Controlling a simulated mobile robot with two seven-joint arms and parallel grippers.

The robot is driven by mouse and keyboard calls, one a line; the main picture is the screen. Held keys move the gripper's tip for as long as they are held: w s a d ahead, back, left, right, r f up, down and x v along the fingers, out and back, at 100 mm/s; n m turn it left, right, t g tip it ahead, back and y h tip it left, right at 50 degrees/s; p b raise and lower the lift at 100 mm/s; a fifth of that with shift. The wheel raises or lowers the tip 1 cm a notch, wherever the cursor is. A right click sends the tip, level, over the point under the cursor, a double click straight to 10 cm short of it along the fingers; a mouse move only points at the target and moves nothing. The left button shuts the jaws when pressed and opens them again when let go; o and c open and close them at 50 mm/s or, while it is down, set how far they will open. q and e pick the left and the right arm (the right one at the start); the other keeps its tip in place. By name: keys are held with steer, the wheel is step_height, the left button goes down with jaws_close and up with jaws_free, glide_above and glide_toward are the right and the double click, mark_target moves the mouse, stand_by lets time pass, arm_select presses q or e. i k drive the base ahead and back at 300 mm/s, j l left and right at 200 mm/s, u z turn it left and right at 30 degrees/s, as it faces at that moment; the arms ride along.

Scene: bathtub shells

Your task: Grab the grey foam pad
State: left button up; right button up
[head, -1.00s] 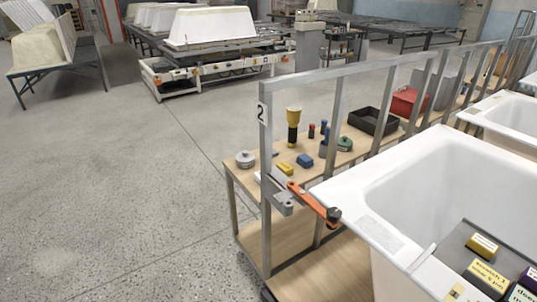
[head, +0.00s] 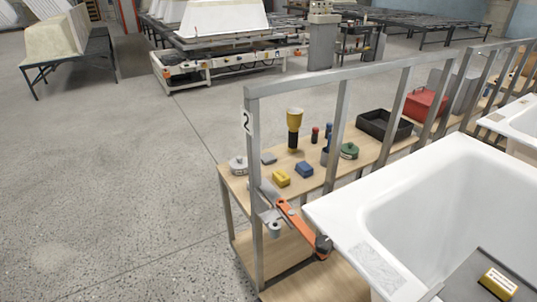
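A small flat grey piece (head: 268,158), which looks like the grey foam pad, lies on the wooden worktop (head: 318,183) near its left end. It is just right of the metal post marked 2, behind a yellow block (head: 281,179) and a blue block (head: 304,170). It is too small to make out its material. Neither of my grippers is in view.
A metal frame (head: 250,190) stands along the worktop's near side. An orange tool (head: 297,226) is at its post. A white tub (head: 400,215) stands at right. A yellow-and-black torch-like item (head: 294,130) and black tray (head: 384,125) stand farther back. Open floor (head: 120,190) lies left.

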mark_target(267, 159)
steer(key=j+z, duration=0.1)
steer(key=z, duration=0.35)
steer(key=i+j+z, duration=0.1)
steer(key=z, duration=0.35)
steer(key=j+z, duration=0.15)
steer(key=z, duration=0.3)
steer(key=j+z, duration=0.15)
steer(key=z, duration=0.25)
steer(key=j+z, duration=0.25)
steer(key=j, duration=0.2)
steer(key=k+j+z, duration=0.1)
steer(key=j+z, duration=0.15)
steer(key=j, duration=0.15)
steer(key=k+j+z, duration=0.2)
steer(key=j, duration=0.25)
steer(key=j+z, duration=0.25)
steer(key=j, duration=0.15)
steer(key=k+j+z, duration=0.25)
steer(key=j, duration=0.15)
steer(key=i, duration=0.1)
